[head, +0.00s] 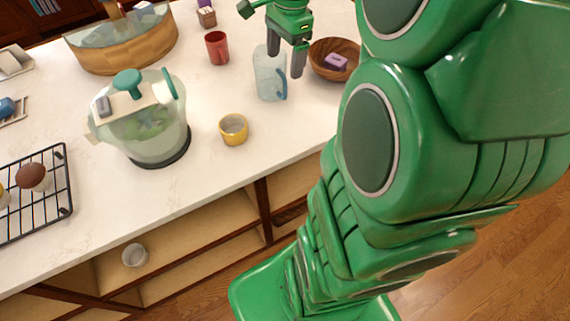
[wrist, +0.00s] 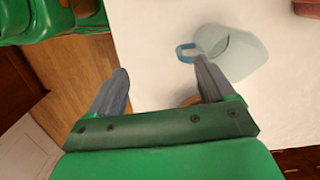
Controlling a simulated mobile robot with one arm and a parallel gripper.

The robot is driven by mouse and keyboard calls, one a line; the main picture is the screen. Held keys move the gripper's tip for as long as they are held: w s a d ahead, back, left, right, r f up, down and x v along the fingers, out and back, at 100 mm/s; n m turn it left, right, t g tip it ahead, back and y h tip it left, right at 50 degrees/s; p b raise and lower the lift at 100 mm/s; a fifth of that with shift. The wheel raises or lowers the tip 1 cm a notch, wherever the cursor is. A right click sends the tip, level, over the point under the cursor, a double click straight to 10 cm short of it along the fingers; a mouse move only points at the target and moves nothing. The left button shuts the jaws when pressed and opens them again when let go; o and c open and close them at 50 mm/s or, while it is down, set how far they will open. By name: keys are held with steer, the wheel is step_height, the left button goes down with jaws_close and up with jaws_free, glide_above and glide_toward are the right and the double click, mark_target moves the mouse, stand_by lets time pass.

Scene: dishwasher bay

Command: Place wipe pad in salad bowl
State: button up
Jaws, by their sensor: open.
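A brown wooden bowl (head: 318,49), which looks like the salad bowl, stands on the counter at the upper right. A small purple block (head: 336,62), which looks like the wipe pad, appears to lie inside it. My gripper (head: 285,62) is open and empty, pointing down just left of the bowl and over the glass jug. In the wrist view the open gripper (wrist: 159,78) has its two fingers well apart with nothing between the tips. Only a bit of brown rim (wrist: 190,101) shows by the right finger there; the pad is hidden in that view.
A glass jug with a blue handle (head: 269,80) stands very near my fingers. A red cup (head: 217,48), yellow cup (head: 234,131), lidded clear pot (head: 155,130) and black rack (head: 68,182) stand leftward. The counter's front middle is clear.

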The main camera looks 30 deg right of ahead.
steer(key=s+a+f+n, duration=0.1)
steer(key=s+a+n, duration=0.3)
steer(key=s, duration=0.3)
steer(key=s+a+f+n+g, duration=0.1)
steer(key=s+a+n, duration=0.3)
steer(key=s+n, duration=0.3)
steer(key=s+a+f+n+h, duration=0.1)
steer(key=s+a+n, duration=0.4)
steer(key=s, duration=0.4)
steer(key=shift+s+n+g, duration=0.2)
steer(key=shift+n+g, duration=0.2)
